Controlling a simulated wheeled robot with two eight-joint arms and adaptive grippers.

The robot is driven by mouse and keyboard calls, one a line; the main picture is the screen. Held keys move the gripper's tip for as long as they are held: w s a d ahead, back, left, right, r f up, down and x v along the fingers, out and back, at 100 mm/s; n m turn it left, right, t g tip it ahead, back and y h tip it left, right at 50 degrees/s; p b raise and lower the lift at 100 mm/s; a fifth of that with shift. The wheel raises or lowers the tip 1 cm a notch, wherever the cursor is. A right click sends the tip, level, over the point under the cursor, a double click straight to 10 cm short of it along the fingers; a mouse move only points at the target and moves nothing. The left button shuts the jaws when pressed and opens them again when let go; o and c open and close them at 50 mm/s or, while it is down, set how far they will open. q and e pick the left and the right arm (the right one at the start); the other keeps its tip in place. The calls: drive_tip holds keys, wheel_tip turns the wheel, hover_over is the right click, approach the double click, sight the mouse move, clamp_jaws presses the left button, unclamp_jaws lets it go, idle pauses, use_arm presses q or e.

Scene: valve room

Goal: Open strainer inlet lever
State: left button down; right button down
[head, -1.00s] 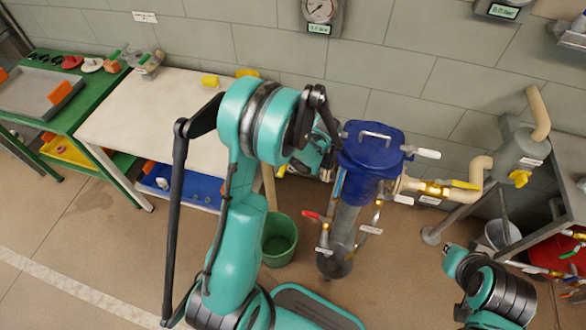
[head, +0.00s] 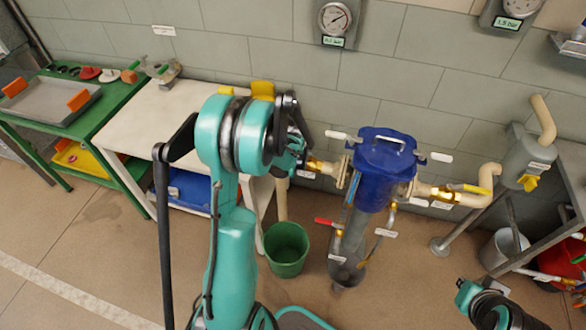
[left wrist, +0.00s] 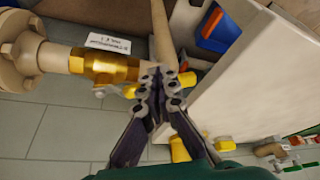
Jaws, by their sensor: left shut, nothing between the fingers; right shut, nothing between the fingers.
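The strainer (head: 383,165) is a blue-topped upright vessel right of my left arm in the head view. Its brass inlet valve (head: 318,166) is on its left; it also shows in the left wrist view (left wrist: 112,66), with a white label (left wrist: 108,42) beside it. A yellow lever end (left wrist: 188,78) shows behind my left fingers; its middle is hidden. My left gripper (left wrist: 158,76) is shut and empty, in front of the lever beside the valve; I cannot tell if they touch. My right gripper (head: 467,292) is shut and empty at lower right, away from the strainer.
A white bench (head: 165,110) stands left of the strainer, and its panel is close to my left gripper. A green bucket (head: 287,250) is on the floor below. An outlet valve with a yellow lever (head: 462,188) is on the right. Red-handled (head: 324,222) and blue-handled drains hang below.

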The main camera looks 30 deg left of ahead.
use_arm(q)
drive_tip(key=w+a+m, duration=0.1)
drive_tip(key=w+a+m+h, duration=0.1)
drive_tip(key=m, duration=0.1)
drive_tip(key=shift+a+m+t, duration=0.3)
drive_tip(key=shift+a+t, duration=0.1)
drive_tip(key=shift+w+a, duration=0.8)
drive_tip(key=shift+w, duration=0.1)
use_arm(e)
drive_tip(key=shift+f, duration=0.25)
use_arm(q)
drive_tip(key=shift+a, duration=0.1)
use_arm(e)
drive_tip(key=shift+s, duration=0.1)
